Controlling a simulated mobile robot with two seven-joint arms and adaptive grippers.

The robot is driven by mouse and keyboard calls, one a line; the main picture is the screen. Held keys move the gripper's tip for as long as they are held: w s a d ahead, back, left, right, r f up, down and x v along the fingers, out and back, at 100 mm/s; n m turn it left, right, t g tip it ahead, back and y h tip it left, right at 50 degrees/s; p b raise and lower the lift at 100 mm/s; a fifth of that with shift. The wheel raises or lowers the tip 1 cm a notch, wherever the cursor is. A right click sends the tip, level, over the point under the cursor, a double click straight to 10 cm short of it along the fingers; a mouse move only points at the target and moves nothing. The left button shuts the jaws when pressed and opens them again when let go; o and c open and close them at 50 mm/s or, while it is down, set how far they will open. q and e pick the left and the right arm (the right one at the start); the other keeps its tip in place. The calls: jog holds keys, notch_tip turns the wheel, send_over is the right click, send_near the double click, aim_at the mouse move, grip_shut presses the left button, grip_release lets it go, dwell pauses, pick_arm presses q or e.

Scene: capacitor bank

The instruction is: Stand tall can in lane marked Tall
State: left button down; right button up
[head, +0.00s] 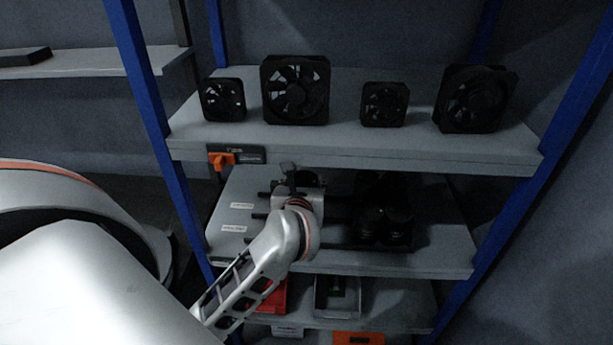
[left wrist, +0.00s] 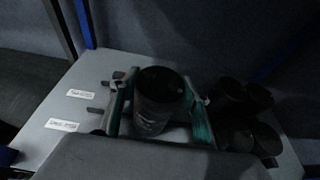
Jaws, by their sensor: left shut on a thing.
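My left gripper (head: 300,182) is over the middle shelf, shut on a dark can. In the left wrist view the can (left wrist: 158,100) stands about upright between the two green-edged fingers of the gripper (left wrist: 160,88). Two white labels lie on the shelf to the left, a farther one (left wrist: 79,94) and a nearer one (left wrist: 62,125); their print is too small to read surely. They also show in the head view (head: 242,205). Short dark lane bars (head: 260,215) lie beside them. Whether the can touches the shelf is hidden. My right gripper is not in view.
A group of dark cans (head: 385,222) stands on the right of the middle shelf (head: 445,225). Several black fans (head: 296,90) stand on the top shelf (head: 360,142), whose edge is above my gripper. Blue posts (head: 160,110) flank the shelves. Bins (head: 337,295) sit below.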

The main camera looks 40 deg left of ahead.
pick_arm(q)
jog(key=shift+f+x, duration=0.2)
jog(key=shift+x, duration=1.55)
jog(key=shift+f+x, duration=0.25)
jog(key=shift+x, duration=1.5)
jog(key=shift+s+d, duration=0.1)
jog(key=shift+f, duration=0.15)
jog(key=c, duration=1.1)
grip_release()
jog(key=shift+f, duration=0.1)
jog(key=shift+o, duration=0.2)
